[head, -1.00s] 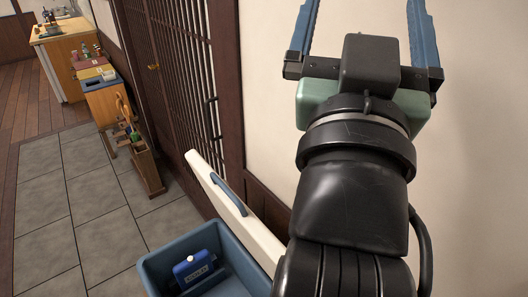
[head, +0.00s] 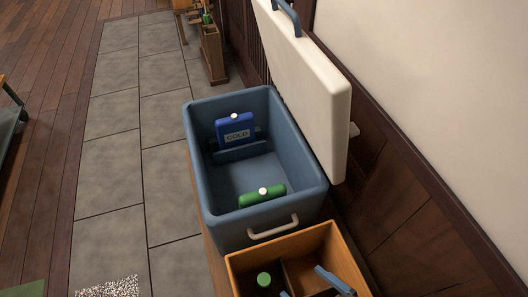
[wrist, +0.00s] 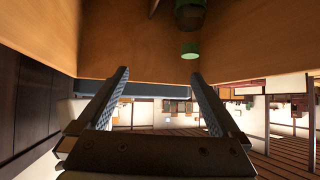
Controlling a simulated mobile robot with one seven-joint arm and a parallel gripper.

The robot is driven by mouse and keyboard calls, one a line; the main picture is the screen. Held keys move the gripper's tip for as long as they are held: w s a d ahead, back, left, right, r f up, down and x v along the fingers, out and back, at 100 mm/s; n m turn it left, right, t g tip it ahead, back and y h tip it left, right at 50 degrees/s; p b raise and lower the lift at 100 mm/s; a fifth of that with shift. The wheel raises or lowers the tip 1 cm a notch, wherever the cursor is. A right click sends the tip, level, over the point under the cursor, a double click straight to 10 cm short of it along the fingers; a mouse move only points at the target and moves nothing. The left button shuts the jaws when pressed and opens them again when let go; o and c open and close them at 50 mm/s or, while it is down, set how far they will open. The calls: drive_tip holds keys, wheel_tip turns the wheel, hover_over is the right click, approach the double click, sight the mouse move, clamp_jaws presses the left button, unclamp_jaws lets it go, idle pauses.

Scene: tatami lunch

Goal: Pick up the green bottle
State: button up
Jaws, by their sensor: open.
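A bottle with a green cap (head: 264,279) stands in a compartment of the wooden crate (head: 328,236) at the bottom of the head view; its body is mostly hidden there. In the wrist view a dark green bottle with a bright green cap (wrist: 190,50) shows at the top, beyond the fingertips and toward the right finger. My gripper (head: 311,286) is at the crate, right of the cap, with only its blue fingers partly in view. In the wrist view my gripper (wrist: 160,75) is open, with nothing between its fingers.
A blue cooler (head: 196,165) stands open behind the crate, its white lid (head: 310,85) raised at the right. It holds a blue cold pack (head: 236,128) and a green, white-capped item (head: 261,196).

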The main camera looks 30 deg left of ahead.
drive_tip(key=s+f+n+y, duration=0.2)
drive_tip(key=s, duration=0.3)
drive_tip(key=b, duration=0.3)
approach(271, 292)
drive_tip(key=x, duration=0.3)
drive_tip(key=shift+g, duration=0.3)
drive_tip(key=x, duration=0.7)
drive_tip(key=shift+w+a+f, duration=0.2)
drive_tip(key=shift+a, duration=0.05)
drive_tip(key=shift+c, duration=0.2)
clamp_jaws()
